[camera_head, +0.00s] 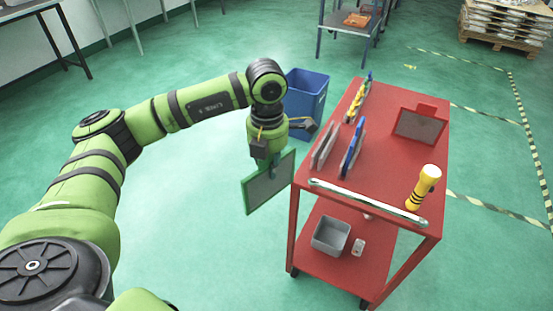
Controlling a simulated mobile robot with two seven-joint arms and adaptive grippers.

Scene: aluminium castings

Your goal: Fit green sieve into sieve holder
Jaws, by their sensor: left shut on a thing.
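A green sieve (269,184), a green frame around a grey mesh, hangs from my left gripper (273,164). The gripper is shut on its upper edge and points down. The sieve is in the air just left of the red cart (384,182), apart from it. On the cart top, a thin grey upright piece (324,151) and a blue upright piece (352,150) stand side by side, with yellow pieces (357,101) behind. I cannot tell which of these belongs to the sieve holder. A red-framed sieve (420,125) is at the cart's right. My right gripper is not in view.
A yellow torch (422,187) stands at the cart's right front. The cart's pale handle bar (366,202) runs along its near edge. A grey bin (331,236) is on the lower shelf. A blue bin (309,100) stands behind the gripper. Green floor on the left is clear.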

